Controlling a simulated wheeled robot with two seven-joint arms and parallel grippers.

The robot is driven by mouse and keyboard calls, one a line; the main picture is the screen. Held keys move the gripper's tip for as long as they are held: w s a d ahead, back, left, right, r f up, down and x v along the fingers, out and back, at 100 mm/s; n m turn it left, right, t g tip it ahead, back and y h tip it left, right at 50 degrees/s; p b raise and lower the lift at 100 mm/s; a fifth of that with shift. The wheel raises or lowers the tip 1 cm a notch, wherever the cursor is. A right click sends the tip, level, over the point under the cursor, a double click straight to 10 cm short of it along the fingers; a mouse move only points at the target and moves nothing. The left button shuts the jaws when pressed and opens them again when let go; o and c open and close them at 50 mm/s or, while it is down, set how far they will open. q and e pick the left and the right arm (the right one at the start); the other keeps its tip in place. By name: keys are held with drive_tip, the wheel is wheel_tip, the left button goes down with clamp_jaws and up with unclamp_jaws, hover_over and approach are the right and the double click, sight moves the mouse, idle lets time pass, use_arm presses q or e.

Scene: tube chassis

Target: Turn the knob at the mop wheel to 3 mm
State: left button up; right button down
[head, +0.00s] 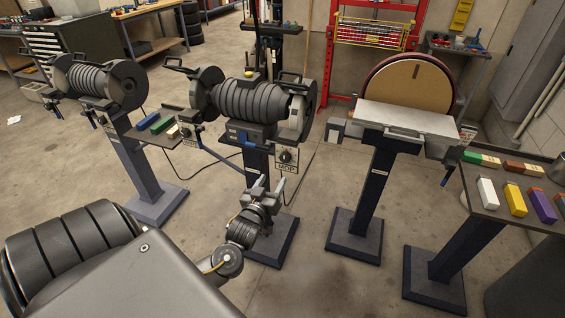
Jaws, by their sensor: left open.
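The mop wheel knob (286,157) is a small round dark dial on a pale plate with the lettering MOP (285,168). It sits on the front of the middle grinder-like machine (252,100), below its right end. The dial's pointer and scale marks are too small to read. My left gripper (271,184) is open and empty, with its fingers pointing up, below and slightly left of the knob. It appears apart from the knob. My right gripper is out of view.
A second small dial (187,131) is on the machine's left side. A similar machine (98,82) stands at left. A disc sander (410,85) stands at right, near a shelf of coloured bars (487,207). Pedestal bases occupy the floor.

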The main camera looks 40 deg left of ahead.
sight(284, 160)
use_arm(q)
drive_tip(key=p+x, duration=0.1)
drive_tip(key=x, duration=0.9)
drive_tip(key=shift+w+a, duration=0.1)
drive_tip(key=shift+w, duration=0.05)
drive_tip(key=c, duration=1)
